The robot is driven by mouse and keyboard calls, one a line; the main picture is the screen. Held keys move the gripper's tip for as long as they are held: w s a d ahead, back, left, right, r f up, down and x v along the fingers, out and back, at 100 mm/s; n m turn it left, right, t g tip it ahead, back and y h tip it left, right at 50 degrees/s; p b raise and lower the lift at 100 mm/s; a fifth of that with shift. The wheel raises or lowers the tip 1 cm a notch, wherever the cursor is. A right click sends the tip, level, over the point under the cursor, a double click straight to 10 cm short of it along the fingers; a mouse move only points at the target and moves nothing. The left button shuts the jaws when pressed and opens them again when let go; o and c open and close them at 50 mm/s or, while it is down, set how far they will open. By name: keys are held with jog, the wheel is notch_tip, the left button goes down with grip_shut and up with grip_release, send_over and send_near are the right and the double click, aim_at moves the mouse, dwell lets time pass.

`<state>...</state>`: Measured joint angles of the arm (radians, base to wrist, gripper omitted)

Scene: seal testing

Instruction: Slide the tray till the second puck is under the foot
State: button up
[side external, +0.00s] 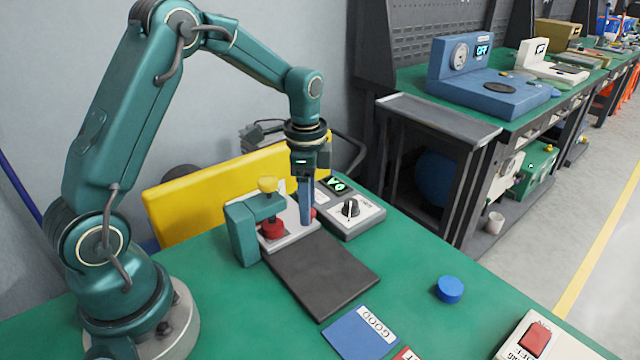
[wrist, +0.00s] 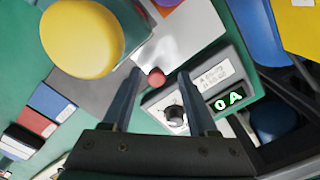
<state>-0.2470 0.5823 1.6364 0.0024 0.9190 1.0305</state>
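The pale grey tray (side external: 292,240) lies at the back end of a dark grey slab; it also shows in the wrist view (wrist: 190,42). A small red knob-like piece (wrist: 156,78) is at the tray's near edge in the wrist view. My gripper (side external: 306,221) points down at the tray's right side. Its fingers (wrist: 159,73) are apart, either side of the red knob-like piece.
A control box (side external: 370,218) with a black dial and lit display stands right of the tray. The dark slab (side external: 322,275) is bare in front. A blue disc (side external: 450,289), a GOOD mat (side external: 355,335) and a red-switch box (side external: 535,340) lie further forward. A yellow panel (side external: 190,210) stands behind.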

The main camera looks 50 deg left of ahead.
jog(key=shift+r, duration=2.55)
